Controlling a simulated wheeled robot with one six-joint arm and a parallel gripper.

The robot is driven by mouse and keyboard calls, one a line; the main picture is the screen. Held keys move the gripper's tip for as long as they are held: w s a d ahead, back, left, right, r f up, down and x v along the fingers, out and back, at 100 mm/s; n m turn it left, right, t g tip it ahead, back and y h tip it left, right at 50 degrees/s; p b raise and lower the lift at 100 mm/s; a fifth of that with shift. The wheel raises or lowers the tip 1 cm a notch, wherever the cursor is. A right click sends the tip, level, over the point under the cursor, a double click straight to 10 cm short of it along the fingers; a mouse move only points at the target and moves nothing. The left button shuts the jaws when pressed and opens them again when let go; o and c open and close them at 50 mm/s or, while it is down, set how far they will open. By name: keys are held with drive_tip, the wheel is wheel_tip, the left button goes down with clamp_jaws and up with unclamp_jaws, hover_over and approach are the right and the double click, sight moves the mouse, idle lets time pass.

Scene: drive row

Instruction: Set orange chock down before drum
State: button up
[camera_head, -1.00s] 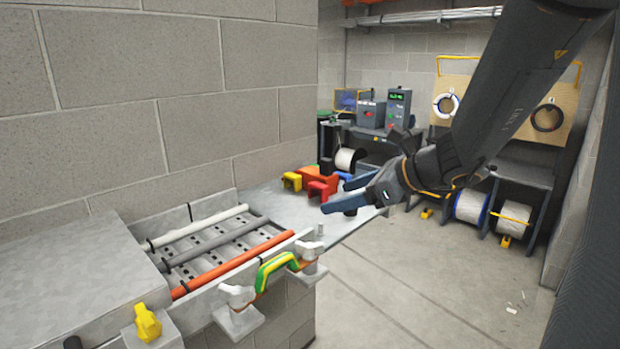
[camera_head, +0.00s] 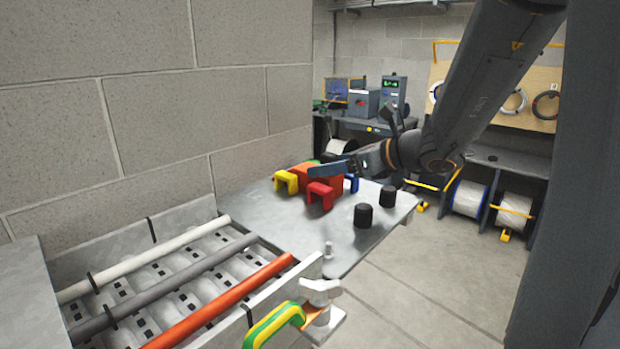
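An orange block (camera_head: 310,171), perhaps the orange chock, lies on the grey metal table (camera_head: 262,222) among coloured clips. My gripper (camera_head: 322,172) is in front of its upper right part and hides some of it. Whether the gripper touches the block or holds anything cannot be told. A white cable drum (camera_head: 467,199) stands low under the far bench, with a second drum (camera_head: 514,211) to its right. Small yellow wedges (camera_head: 504,236) lie on the floor by these drums.
A red clip (camera_head: 319,193), a yellow clip (camera_head: 287,181) and two black cylinders (camera_head: 363,216) (camera_head: 388,196) stand on the table.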

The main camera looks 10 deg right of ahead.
sight(305, 168)
drive_tip(key=shift+d+f+p+x, duration=0.15)
drive_tip(key=shift+p+x, duration=0.2)
drive_tip(key=shift+x, duration=0.65)
drive_tip(key=shift+d+f+p+x, duration=0.1)
drive_tip(key=shift+f+p+x, duration=0.15)
drive_tip(key=shift+x, duration=0.7)
drive_tip(key=shift+d+f+p+x, duration=0.1)
drive_tip(key=shift+p+x, duration=0.3)
drive_tip(key=shift+x, duration=0.6)
drive_tip(key=c, duration=1.6)
